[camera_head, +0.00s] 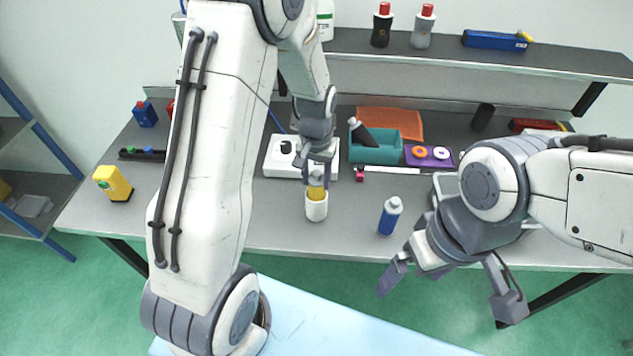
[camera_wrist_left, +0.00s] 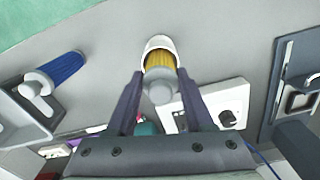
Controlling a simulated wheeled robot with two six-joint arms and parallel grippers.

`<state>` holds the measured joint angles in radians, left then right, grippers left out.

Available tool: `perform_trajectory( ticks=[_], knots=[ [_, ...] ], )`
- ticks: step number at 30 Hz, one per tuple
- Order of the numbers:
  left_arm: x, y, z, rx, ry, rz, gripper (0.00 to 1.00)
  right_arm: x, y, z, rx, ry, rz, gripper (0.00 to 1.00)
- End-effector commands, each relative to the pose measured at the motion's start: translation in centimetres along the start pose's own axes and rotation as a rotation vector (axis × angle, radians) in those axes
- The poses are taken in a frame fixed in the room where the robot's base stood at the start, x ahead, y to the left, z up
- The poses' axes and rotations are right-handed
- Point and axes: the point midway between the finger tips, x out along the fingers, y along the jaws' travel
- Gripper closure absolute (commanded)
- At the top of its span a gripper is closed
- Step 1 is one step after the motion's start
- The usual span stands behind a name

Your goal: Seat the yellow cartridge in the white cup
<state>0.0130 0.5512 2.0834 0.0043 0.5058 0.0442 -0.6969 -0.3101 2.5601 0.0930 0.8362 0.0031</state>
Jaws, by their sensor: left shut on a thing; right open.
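The white cup (camera_head: 316,211) stands on the grey table near its front edge, and its rim also shows in the left wrist view (camera_wrist_left: 158,42). The yellow cartridge (camera_head: 317,193) has a grey cap and yellow ribbed body (camera_wrist_left: 159,64). Its lower end is at the cup's mouth and looks at least partly inside; how deep I cannot tell. My left gripper (camera_head: 317,180) is shut on the cartridge from above, its fingers (camera_wrist_left: 153,88) on either side of it. My right gripper (camera_head: 442,288) is open and empty in front of the table's edge.
A blue cartridge (camera_head: 389,216) with a grey cap stands right of the cup. A white device (camera_head: 281,157) with a black knob is behind the cup. A yellow object (camera_head: 113,182) is at left.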

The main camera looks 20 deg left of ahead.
Motion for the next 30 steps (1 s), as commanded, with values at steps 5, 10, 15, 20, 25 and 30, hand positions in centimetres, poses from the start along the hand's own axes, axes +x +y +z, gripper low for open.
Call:
perform_trajectory(
  ticks=[5,10,15,20,25,30],
  knots=[
    [2.2,-0.1,0.1,-0.001,-0.003,0.000,1.00,-0.6,-0.1,0.0,-0.001,0.000,0.000,0.00],
    [2.5,-0.1,0.0,-0.001,0.000,0.000,1.00,-0.6,0.0,0.0,-0.001,0.000,0.000,0.00],
    [2.5,-0.1,0.0,-0.001,-0.001,0.000,0.18,-0.6,0.0,0.0,-0.001,0.000,0.000,0.00],
    [2.5,0.0,0.0,-0.001,0.000,0.000,0.18,-0.6,0.0,0.0,-0.001,0.000,0.000,0.00],
    [2.3,0.0,0.0,-0.001,0.001,0.000,0.18,-0.5,0.0,0.0,-0.001,0.000,0.000,0.00],
    [0.6,0.0,-0.2,-0.001,0.006,0.000,0.18,0.1,0.0,0.0,0.000,0.000,0.000,0.00]
  ],
)
